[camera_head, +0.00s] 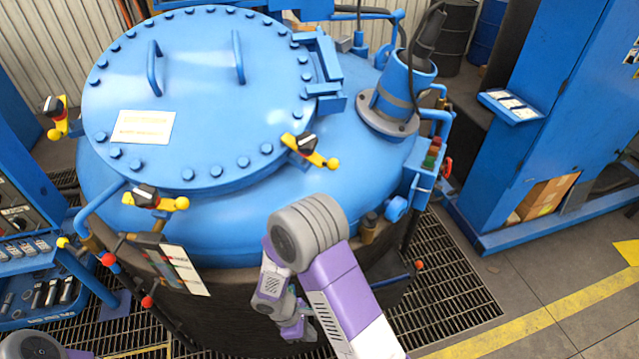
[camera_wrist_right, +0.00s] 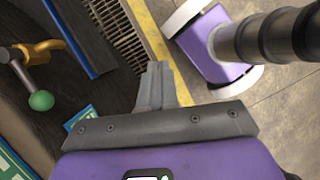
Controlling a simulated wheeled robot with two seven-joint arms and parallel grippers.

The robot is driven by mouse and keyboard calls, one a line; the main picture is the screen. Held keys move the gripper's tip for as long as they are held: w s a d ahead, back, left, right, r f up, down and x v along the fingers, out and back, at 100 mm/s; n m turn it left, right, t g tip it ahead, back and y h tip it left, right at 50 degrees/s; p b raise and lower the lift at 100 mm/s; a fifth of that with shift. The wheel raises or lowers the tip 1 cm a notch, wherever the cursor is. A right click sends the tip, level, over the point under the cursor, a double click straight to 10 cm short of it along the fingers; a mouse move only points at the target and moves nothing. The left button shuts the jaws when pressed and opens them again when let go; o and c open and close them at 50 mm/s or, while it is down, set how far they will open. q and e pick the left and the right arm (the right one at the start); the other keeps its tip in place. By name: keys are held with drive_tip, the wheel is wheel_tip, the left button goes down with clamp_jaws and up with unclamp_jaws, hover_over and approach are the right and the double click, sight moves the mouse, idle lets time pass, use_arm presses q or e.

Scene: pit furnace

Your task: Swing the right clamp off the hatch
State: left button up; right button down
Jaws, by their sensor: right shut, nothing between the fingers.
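The hatch (camera_head: 200,75) is a round blue bolted lid with two handles, shut on top of the furnace (camera_head: 370,150). The right clamp (camera_head: 310,152), yellow with a dark knob, sits at the lid's front right edge, one end on the rim and a yellow ball at its outer end. My right gripper (camera_head: 297,328) hangs low in front of the furnace wall, well below the clamp and apart from it. In the wrist view its fingers (camera_wrist_right: 155,85) are together and empty. Neither clamp nor hatch shows there. My left gripper is out of view; only a bit of that arm shows.
Other yellow clamps sit at the front (camera_head: 155,199) and left (camera_head: 57,118) of the lid. A blue post (camera_head: 400,90) with a cable stands at right. A green-knobbed lever (camera_wrist_right: 38,85) is left of my right gripper.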

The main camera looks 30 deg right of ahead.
sight(329, 167)
drive_tip(key=w+d+r+n+t+h+p, duration=0.1)
drive_tip(key=w+d+r+n+t+h, duration=0.2)
drive_tip(key=w+r, duration=0.45)
drive_tip(key=w+d+r+n+t+h, duration=0.15)
drive_tip(key=w+r+h, duration=0.3)
drive_tip(key=r, duration=0.65)
drive_tip(key=w+a+r+t+h, duration=0.1)
drive_tip(key=r+h, duration=0.1)
drive_tip(key=r, duration=0.4)
drive_tip(key=w+a+r+t+h, duration=0.1)
drive_tip(key=r+h, duration=0.1)
drive_tip(key=r, duration=0.4)
drive_tip(key=a+r+t+h+p, duration=0.1)
drive_tip(key=a+r+t+h, duration=0.1)
drive_tip(key=r, duration=0.4)
drive_tip(key=shift+w, duration=0.4)
drive_tip(key=shift+n+h, duration=0.25)
drive_tip(key=x, duration=1.4)
drive_tip(key=shift+s+f, duration=0.1)
drive_tip(key=shift+f, duration=0.1)
drive_tip(key=shift+a, duration=0.1)
drive_tip(key=shift+t, duration=0.25)
